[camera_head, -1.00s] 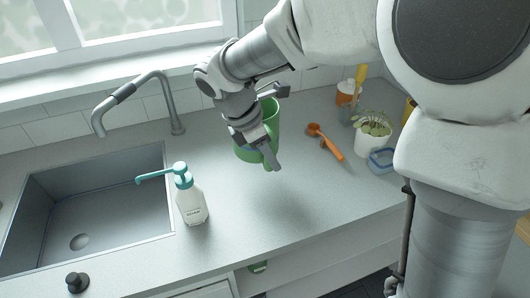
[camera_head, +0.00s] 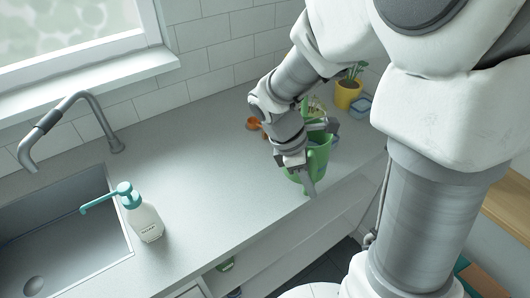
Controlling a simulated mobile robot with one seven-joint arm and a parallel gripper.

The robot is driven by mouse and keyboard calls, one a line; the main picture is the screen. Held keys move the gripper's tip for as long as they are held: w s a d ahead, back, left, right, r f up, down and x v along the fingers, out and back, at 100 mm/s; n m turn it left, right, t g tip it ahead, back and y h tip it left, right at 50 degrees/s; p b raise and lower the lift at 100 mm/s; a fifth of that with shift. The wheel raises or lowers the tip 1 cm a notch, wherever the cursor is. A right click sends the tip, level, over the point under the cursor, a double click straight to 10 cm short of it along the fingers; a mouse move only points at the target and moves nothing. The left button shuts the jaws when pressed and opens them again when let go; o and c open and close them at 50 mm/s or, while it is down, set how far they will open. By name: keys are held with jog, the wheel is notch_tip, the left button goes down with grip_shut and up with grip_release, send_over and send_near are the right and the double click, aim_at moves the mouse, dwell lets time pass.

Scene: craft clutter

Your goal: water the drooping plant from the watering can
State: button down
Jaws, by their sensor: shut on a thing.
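My gripper (camera_head: 301,170) is shut on the green watering can (camera_head: 319,157) and holds it near the counter's front edge, to the right of the sink. The can looks roughly upright; its spout is hard to make out, and I cannot tell its height above the counter. Just behind the can is the plant with pale drooping leaves (camera_head: 316,107). Its white pot is mostly hidden by my arm and the can.
A yellow pot with a green plant (camera_head: 347,94) stands farther back, beside a blue container (camera_head: 361,106). An orange tool (camera_head: 254,124) lies left of my wrist. A soap pump bottle (camera_head: 144,218) stands by the sink (camera_head: 60,245). The middle counter is clear.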

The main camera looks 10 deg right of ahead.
jog(key=s+d+g+p, duration=0.1)
jog(key=s+d+g, duration=0.1)
jog(key=s+d+m+y+p, duration=0.1)
jog(key=shift+s+f+g+p, duration=0.25)
jog(key=shift+f+g+p, duration=0.1)
jog(key=shift+f+g, duration=0.05)
dwell(0.5)
jog(key=d+r+n+t+h+p, duration=0.1)
jog(key=d+n, duration=0.3)
jog(key=d, duration=0.6)
jog(key=w+d+r+n+t+p, duration=0.1)
jog(key=d+n+p, duration=0.3)
jog(key=d, duration=0.7)
jog(key=shift+r+n+t+h+p, duration=0.4)
jog(key=shift+r+t, duration=0.1)
jog(key=shift+t, duration=0.4)
jog(key=shift+d, duration=0.1)
